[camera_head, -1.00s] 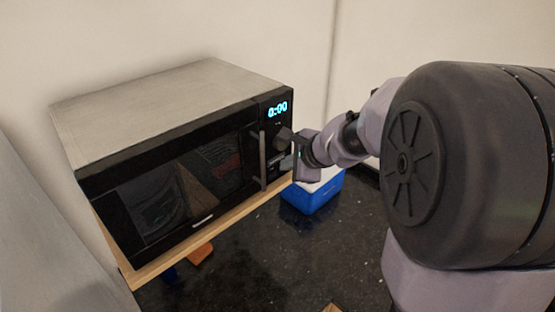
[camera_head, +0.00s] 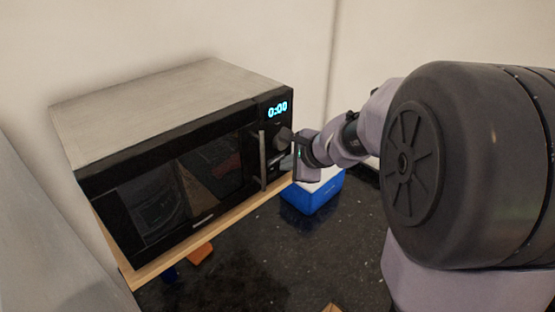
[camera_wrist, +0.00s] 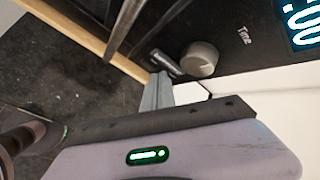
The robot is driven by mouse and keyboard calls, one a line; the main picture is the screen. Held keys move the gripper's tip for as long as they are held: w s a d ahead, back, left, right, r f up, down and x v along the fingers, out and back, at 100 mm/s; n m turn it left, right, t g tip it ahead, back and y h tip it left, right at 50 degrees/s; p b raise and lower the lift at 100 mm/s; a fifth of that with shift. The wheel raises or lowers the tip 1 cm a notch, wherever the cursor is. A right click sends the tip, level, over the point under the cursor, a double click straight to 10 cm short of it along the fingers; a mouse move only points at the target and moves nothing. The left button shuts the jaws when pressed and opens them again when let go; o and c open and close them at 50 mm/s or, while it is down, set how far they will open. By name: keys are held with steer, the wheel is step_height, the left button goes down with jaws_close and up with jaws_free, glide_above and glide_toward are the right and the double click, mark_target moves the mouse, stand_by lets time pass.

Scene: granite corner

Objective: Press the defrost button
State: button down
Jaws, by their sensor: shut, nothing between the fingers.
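The black-fronted microwave (camera_head: 160,185) stands with its door closed and its display (camera_head: 277,109) reading 0:00. Its control panel carries a round knob (camera_wrist: 200,58) with the label "Time" beside it. A small silver bar-shaped button (camera_wrist: 166,63) sits next to the knob; I cannot read a defrost label on it. My gripper (camera_wrist: 157,92) is shut and empty, its fingertips close to this button. I cannot tell whether they touch it. In the head view my gripper (camera_head: 288,162) is at the lower part of the panel, right of the door handle (camera_head: 262,160).
The microwave rests on a wooden board (camera_head: 210,232). A blue and white box (camera_head: 313,195) stands just behind and below my gripper. An orange item (camera_head: 199,254) lies under the board. The dark speckled counter (camera_head: 270,265) is mostly clear in front.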

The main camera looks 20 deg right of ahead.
steer(key=shift+w, duration=0.1)
steer(key=shift+w+a, duration=0.2)
steer(key=shift+w, duration=0.15)
steer(key=shift+w, duration=0.1)
stand_by(0.4)
steer(key=s+d+b, duration=0.2)
steer(key=s, duration=0.4)
steer(key=shift+s+d, duration=0.2)
steer(key=shift+s, duration=0.2)
